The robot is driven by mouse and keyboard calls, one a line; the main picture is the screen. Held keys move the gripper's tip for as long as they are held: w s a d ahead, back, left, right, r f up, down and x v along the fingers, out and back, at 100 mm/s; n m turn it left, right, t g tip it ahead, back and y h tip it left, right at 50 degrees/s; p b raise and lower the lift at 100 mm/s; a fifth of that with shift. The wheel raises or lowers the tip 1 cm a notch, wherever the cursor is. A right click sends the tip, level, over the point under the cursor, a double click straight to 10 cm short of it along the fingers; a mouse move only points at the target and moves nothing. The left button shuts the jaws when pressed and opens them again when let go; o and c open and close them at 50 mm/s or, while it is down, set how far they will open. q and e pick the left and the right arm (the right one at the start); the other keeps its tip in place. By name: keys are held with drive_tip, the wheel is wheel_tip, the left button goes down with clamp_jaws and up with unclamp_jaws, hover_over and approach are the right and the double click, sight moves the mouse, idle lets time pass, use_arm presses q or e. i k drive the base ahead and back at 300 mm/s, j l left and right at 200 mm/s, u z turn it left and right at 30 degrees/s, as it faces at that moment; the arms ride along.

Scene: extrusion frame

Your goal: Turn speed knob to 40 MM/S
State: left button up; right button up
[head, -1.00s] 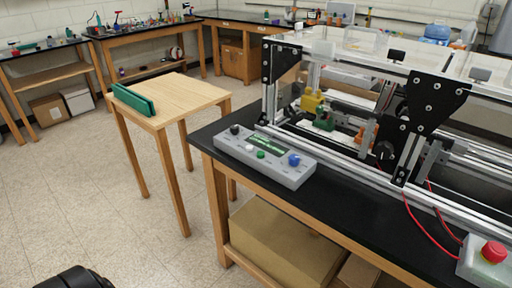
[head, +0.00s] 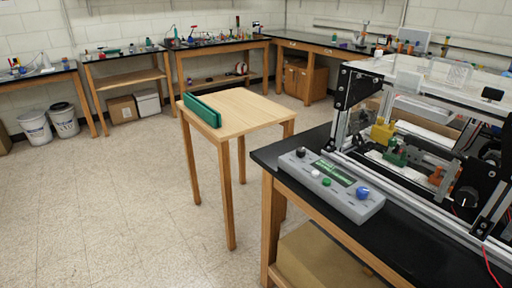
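A grey control box (head: 335,187) lies near the left end of the black-topped bench in the head view. On it are a black knob (head: 300,152), a white button (head: 315,174), a green button (head: 327,182) and a blue knob (head: 362,193). A green display panel (head: 333,172) sits between them. Its text and the knob labels are too small to read, so I cannot tell which knob is for speed or its setting. Neither of my grippers shows in the view.
The aluminium extrusion frame (head: 400,192) with black plates stands behind the box on the black bench (head: 268,155). A small wooden table (head: 245,106) with a green holder (head: 202,110) stands to the left. A cardboard box (head: 325,262) is under the bench. Open floor (head: 110,200) lies at left.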

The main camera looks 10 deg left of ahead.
sight(301, 152)
drive_tip(key=i+j, duration=0.25)
drive_tip(key=j, duration=0.15)
drive_tip(key=i+j, duration=0.25)
drive_tip(key=j, duration=0.15)
drive_tip(key=i+j, duration=0.2)
drive_tip(key=j, duration=0.15)
